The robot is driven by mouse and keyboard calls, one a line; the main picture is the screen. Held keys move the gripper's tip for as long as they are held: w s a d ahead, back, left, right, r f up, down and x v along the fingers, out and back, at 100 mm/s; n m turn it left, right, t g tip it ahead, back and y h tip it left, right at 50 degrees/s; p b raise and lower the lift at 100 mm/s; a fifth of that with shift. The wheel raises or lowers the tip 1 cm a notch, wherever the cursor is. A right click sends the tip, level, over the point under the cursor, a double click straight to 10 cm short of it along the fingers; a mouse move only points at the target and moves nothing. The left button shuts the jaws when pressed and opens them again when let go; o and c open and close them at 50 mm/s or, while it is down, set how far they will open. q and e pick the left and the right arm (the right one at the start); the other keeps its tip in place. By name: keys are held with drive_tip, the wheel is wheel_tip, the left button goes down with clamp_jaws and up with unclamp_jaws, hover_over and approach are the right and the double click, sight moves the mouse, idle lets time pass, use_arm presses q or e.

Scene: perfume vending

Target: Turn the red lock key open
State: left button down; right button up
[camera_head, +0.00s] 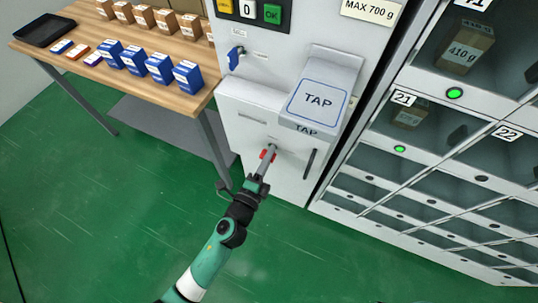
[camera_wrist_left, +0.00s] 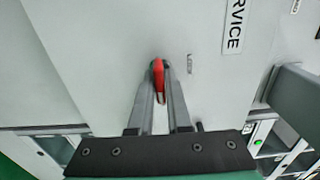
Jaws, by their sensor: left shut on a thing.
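The red lock key (camera_wrist_left: 158,80) sits on the front of the white machine, and its red grip shows between my fingertips in the left wrist view. In the head view the red key (camera_head: 267,155) shows on the lower front panel, below the TAP pad. My left gripper (camera_head: 269,152) is shut on the key; its fingers also show in the left wrist view (camera_wrist_left: 159,75). The fingers partly hide the key, and the lock behind it is hidden. My right gripper is in neither view.
A TAP pad (camera_head: 318,100) juts out above the key, with a dark handle (camera_head: 310,163) to its right. A blue key (camera_head: 236,56) is higher on the machine. Lockers (camera_head: 430,150) stand right; a wooden table (camera_head: 130,75) with boxes stands left. Green floor is open in front.

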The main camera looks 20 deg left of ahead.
use_arm(q)
drive_tip(key=c, duration=0.9)
unclamp_jaws()
drive_tip(key=s, duration=1.1)
drive_tip(key=shift+s, duration=0.35)
